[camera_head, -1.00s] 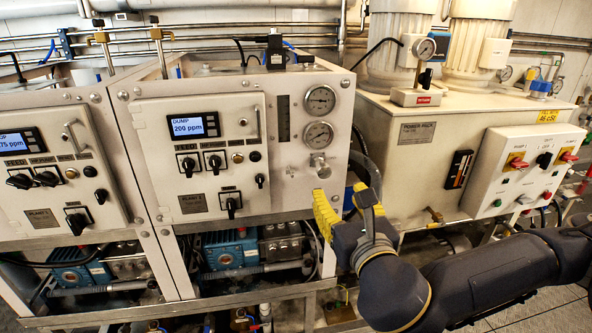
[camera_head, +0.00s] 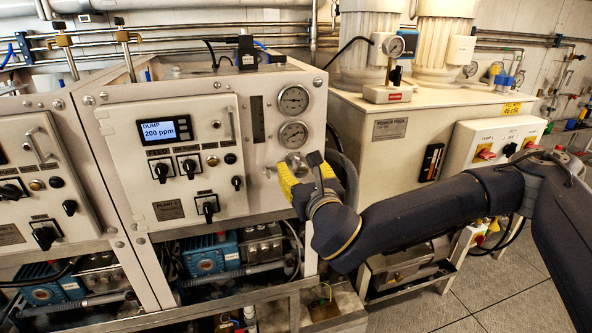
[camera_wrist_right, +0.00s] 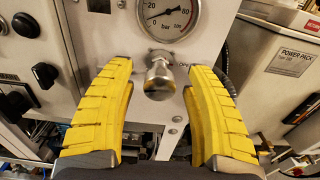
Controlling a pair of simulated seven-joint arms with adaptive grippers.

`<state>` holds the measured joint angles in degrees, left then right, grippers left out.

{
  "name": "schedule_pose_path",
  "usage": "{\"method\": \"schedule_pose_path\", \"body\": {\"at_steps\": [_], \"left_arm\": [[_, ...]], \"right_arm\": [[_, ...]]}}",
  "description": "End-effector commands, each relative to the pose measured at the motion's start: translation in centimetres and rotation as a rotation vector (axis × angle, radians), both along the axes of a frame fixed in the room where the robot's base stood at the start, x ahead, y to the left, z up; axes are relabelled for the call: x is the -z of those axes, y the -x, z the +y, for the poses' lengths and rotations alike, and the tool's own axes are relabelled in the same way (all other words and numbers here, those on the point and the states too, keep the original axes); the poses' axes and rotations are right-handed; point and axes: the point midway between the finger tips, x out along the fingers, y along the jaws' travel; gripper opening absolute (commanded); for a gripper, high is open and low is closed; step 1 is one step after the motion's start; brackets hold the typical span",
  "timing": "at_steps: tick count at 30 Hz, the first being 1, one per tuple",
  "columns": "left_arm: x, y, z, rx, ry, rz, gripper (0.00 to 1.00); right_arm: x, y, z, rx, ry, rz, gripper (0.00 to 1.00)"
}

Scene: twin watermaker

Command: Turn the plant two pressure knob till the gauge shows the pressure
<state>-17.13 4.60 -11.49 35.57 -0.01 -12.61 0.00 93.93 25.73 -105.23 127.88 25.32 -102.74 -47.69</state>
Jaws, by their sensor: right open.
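The plant two panel (camera_head: 130,165) carries a silver pressure knob (camera_head: 296,160) below two round gauges, the upper gauge (camera_head: 294,99) and the lower gauge (camera_head: 293,134). In the right wrist view the round metal knob (camera_wrist_right: 159,80) stands out from the panel under a gauge (camera_wrist_right: 168,14), whose needle points to the lower left, near the low end. My right gripper (camera_head: 290,180) has yellow fingers and is in front of the knob. In the wrist view the open fingers (camera_wrist_right: 157,68) are on either side of the knob, with gaps showing. My left gripper is not in view.
The plant two display (camera_head: 164,130) reads DUMP, 200 ppm. Several black switches (camera_head: 188,167) sit left of the knob. A cream power pack cabinet (camera_head: 370,155) stands right of the panel, with a hose between them. A metal frame rail (camera_head: 215,300) runs below.

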Motion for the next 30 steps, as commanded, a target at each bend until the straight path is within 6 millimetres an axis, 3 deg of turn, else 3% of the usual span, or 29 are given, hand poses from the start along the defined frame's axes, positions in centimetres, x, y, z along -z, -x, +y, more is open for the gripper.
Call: {"method": "schedule_pose_path", "body": {"at_steps": [6,20,30], "left_arm": [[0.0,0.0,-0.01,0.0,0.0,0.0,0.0],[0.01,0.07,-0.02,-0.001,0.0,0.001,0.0],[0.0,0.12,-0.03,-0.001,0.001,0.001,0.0]], "right_arm": [[0.01,0.0,0.0,0.0,0.0,0.0,0.55],[0.0,0.01,0.01,0.0,0.0,0.0,0.02],[0.0,0.0,-0.02,0.001,-0.023,0.007,0.0]]}}
